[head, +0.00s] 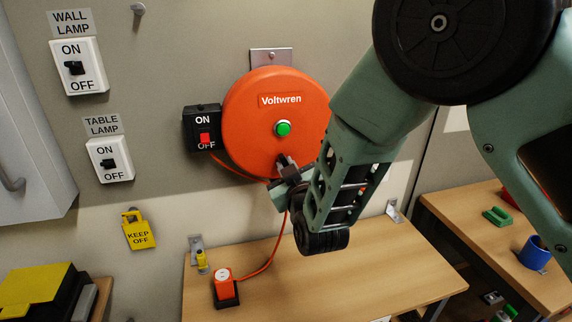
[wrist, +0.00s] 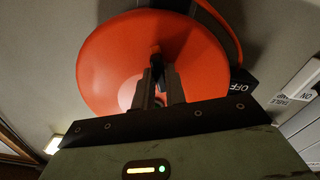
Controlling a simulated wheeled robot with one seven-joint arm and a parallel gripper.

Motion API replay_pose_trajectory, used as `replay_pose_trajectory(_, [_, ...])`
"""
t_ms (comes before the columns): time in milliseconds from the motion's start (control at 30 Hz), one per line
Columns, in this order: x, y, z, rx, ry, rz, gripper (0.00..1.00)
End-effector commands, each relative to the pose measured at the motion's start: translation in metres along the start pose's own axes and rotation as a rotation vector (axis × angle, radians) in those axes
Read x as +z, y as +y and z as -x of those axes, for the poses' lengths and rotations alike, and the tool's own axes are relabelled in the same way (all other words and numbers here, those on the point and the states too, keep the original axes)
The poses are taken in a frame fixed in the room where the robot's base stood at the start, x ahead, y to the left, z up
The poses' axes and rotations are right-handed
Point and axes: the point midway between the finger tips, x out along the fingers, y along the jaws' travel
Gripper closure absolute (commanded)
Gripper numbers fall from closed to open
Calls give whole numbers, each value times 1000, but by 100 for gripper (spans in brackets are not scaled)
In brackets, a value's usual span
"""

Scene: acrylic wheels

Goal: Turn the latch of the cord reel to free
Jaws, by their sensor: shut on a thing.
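The cord reel (head: 262,108) is a round orange disc marked "Voltwren", fixed to the wall, with a green button at its centre. It also fills the middle of the wrist view (wrist: 110,65). My gripper (head: 283,165) is at the reel's lower edge. In the wrist view my gripper (wrist: 158,75) has its fingers close together around a small dark part, the latch (wrist: 155,48), on the reel face. The fingers hide most of the latch, so its exact angle cannot be told.
A black switch box (head: 203,127) with a red rocker sits left of the reel. An orange cord (head: 272,258) runs down to an orange socket (head: 223,280) on the wooden bench (head: 340,285). Lamp switches (head: 79,67) and a yellow "KEEP OFF" tag (head: 138,230) are on the wall left.

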Motion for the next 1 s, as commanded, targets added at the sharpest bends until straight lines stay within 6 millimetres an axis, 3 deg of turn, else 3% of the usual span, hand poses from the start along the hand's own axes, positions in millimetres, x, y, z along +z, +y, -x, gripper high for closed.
replay_pose_trajectory(267, [0, 0, 0, 0, 0, 19, 100])
replay_pose_trajectory(567, [-1, 0, 0, -2, 0, 367, 100])
replay_pose_trajectory(900, [0, 0, 0, -1, 0, 406, 100])
replay_pose_trajectory(1000, [-2, 0, 0, -2, 0, 489, 100])
